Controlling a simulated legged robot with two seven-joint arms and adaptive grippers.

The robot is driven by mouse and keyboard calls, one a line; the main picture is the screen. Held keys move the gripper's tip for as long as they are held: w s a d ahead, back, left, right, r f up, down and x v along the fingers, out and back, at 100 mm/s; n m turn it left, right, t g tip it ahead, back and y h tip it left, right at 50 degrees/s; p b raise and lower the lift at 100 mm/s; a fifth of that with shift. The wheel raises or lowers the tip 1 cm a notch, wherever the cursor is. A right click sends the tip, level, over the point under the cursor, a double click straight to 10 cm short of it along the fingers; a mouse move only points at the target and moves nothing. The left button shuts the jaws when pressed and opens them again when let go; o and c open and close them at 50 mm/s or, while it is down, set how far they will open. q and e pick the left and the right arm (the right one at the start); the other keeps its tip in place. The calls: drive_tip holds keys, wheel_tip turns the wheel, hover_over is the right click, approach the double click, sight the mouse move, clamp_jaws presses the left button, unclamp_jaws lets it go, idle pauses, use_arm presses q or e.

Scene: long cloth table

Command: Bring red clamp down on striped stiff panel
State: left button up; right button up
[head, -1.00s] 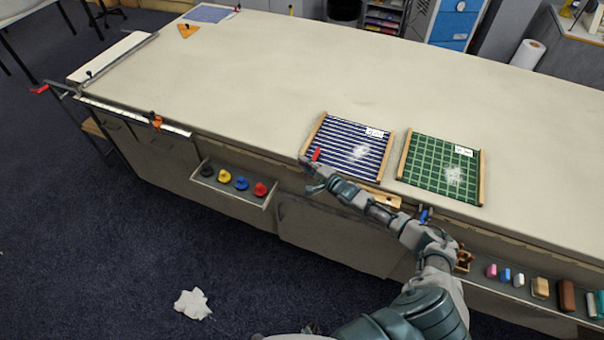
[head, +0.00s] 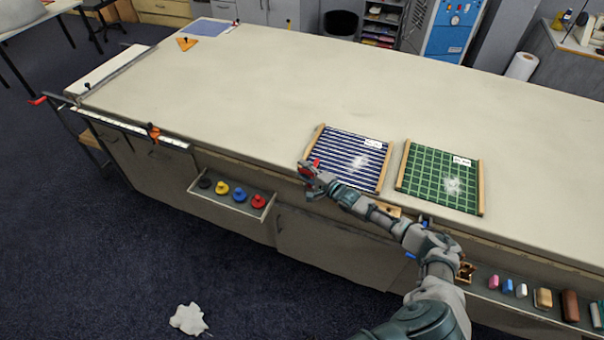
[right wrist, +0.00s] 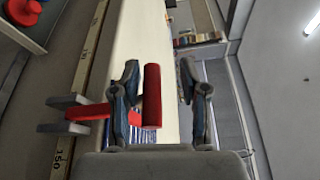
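The striped stiff panel (head: 348,158), dark blue with white lines and wooden side strips, lies flat near the table's front edge. The red clamp (head: 316,163) shows as a small red piece at the panel's left front corner, mostly hidden by my right gripper (head: 309,171). In the right wrist view, the clamp's red bar (right wrist: 152,95) stands between the fingers of my right gripper (right wrist: 160,95), with a gap to the right finger. The fingers look open around it. A strip of the striped panel (right wrist: 147,136) shows behind. My left gripper is not in view.
A green grid panel (head: 441,176) lies right of the striped one. A tray of coloured knobs (head: 232,202) hangs on the table front, and a ledge with blocks (head: 543,298) is at right. The table's middle (head: 260,85) is clear.

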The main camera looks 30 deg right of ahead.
drive_tip(key=shift+w+d, duration=0.3)
drive_tip(key=shift+d, duration=0.45)
drive_tip(key=shift+f, duration=0.15)
drive_tip(key=shift+s+f, duration=0.1)
drive_tip(key=shift+s, duration=0.25)
drive_tip(key=a+v, duration=0.1)
drive_tip(key=v, duration=1)
drive_tip(key=shift+s+a, duration=0.2)
drive_tip(key=shift+a, duration=0.05)
drive_tip(key=shift+d, duration=0.1)
